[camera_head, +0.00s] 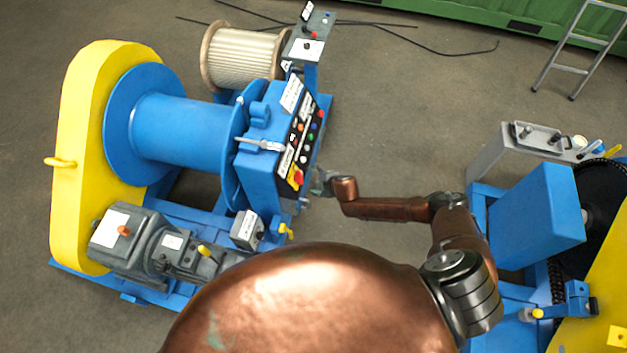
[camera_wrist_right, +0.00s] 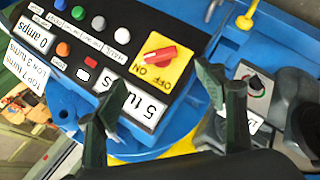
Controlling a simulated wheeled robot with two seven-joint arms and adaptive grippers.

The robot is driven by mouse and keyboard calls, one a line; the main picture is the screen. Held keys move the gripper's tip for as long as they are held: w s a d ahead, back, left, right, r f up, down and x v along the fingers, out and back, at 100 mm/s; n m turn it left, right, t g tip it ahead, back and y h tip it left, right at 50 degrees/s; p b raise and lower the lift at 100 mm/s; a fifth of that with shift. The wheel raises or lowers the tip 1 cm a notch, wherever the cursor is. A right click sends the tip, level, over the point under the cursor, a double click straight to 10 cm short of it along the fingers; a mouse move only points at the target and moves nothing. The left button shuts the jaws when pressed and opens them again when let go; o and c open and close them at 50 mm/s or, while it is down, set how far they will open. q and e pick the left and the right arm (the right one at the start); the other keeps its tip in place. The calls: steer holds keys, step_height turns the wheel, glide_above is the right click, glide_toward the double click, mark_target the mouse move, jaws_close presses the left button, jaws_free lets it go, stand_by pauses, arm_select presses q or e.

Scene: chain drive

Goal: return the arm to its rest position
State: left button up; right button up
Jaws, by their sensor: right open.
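My right arm reaches left from the right side of the head view, and its gripper (camera_head: 318,186) is beside the blue winch's control panel (camera_head: 303,137). In the right wrist view the gripper (camera_wrist_right: 165,110) is open, its two dark fingers apart with nothing between them. I cannot tell the exact gap between fingers and panel. My left gripper is not in view.
The winch has a blue drum (camera_head: 180,130), a yellow guard (camera_head: 75,190) and a grey motor (camera_head: 135,240). A rope spool (camera_head: 243,57) stands behind. On the right is a blue and yellow machine (camera_head: 540,215) with a chain wheel. Open floor (camera_head: 400,120) lies between the machines. A ladder (camera_head: 570,68) stands far right.

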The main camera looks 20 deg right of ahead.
steer(key=shift+f, duration=0.1)
steer(key=s+d+f+m+g+h+b, duration=0.1)
steer(key=s+d+f+m+b, duration=0.15)
steer(key=s+f, duration=0.5)
steer(key=s+d+f+m+h+b, duration=0.1)
steer(key=s+d+f+m+b, duration=0.2)
steer(key=f, duration=0.8)
steer(key=s+d+f+m+g+b, duration=0.1)
steer(key=s+d+f+m+b, duration=0.2)
steer(key=s+f, duration=0.5)
steer(key=s+d+f+m+g+b, duration=0.1)
steer(key=s+f, duration=0.5)
steer(key=s, duration=0.7)
steer(key=s+f+m+g+b, duration=0.1)
steer(key=s+f+m, duration=0.3)
steer(key=s, duration=0.9)
steer(key=s+d+f+m+g+h+b, duration=0.1)
steer(key=s+f+m+g, duration=0.1)
steer(key=s+f, duration=0.7)
steer(key=s+g, duration=0.1)
steer(key=s, duration=0.3)
steer(key=shift+s+d+b, duration=0.2)
steer(key=shift+d+b, duration=0.1)
steer(key=shift+b, duration=0.05)
